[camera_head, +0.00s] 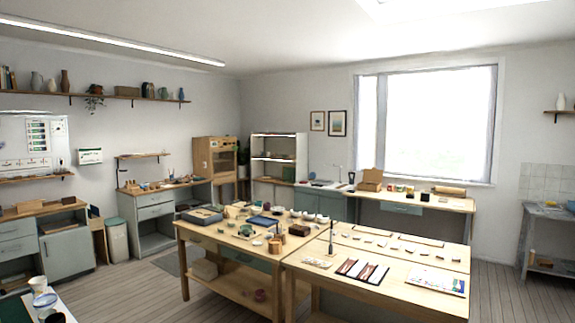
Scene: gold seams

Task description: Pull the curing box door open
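A tall light-wood cabinet (215,165) that looks like the curing box stands in the far corner, left of the white shelf unit. A small dark window shows in its upper front. Its door appears shut, but it is too small and far to be sure, and no handle can be made out. Its lower part is partly hidden behind the side desk and the worktable. My gripper is not in view.
Two wooden worktables, the left (222,233) and the right (380,287), hold many small items and fill the middle. A desk (155,212) stands left of the cabinet. Bare floor (140,290) lies left of the tables.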

